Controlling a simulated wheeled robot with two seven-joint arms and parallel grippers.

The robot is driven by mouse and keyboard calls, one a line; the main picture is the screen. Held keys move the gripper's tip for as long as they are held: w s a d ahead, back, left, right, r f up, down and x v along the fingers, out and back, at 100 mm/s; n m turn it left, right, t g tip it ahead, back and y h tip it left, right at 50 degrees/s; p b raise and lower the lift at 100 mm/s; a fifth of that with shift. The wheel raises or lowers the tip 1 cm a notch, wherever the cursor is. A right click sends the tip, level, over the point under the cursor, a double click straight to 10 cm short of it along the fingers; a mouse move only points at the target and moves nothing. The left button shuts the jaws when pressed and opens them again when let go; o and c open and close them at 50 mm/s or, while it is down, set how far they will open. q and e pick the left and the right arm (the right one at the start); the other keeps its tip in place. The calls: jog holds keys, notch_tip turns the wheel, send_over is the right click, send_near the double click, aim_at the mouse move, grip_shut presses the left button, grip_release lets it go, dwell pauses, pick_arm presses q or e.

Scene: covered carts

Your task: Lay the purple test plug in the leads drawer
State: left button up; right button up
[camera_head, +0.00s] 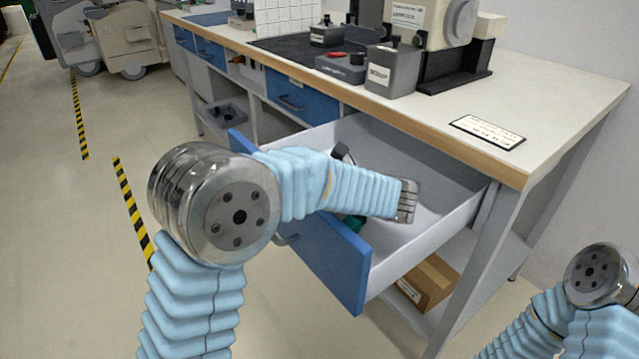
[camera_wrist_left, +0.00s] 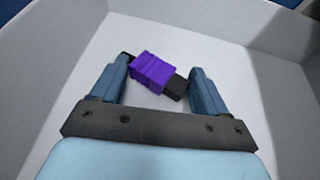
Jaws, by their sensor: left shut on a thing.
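The purple test plug (camera_wrist_left: 153,70) shows in the left wrist view, with a purple body and a black end. It lies aslant between the two fingers of my left gripper (camera_wrist_left: 160,78), which is shut on it. Below it is the pale floor of a drawer; I cannot tell whether the plug touches it. In the head view the open drawer (camera_head: 320,252) has a blue front and pale inside walls. My left arm reaches over it and hides the plug and fingers. My right gripper is out of view; only part of that arm shows at the lower right.
A green thing (camera_head: 356,224) and a dark thing (camera_head: 342,152) show partly behind my left arm at the drawer. The bench top (camera_head: 555,95) above carries grey boxes and a machine. A cardboard box (camera_head: 430,283) sits on the shelf below. A bench leg (camera_head: 468,265) stands right of the drawer.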

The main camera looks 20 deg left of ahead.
pick_arm(q)
jog(key=shift+s+f, duration=0.15)
jog(key=shift+f, duration=0.4)
jog(key=o, duration=1)
jog(key=shift+f, duration=0.15)
jog(key=shift+o, duration=0.2)
jog(key=v, duration=0.6)
jog(key=r+v, duration=0.1)
jog(key=v, duration=0.5)
jog(key=shift+r, duration=0.3)
jog(key=shift+w, duration=0.2)
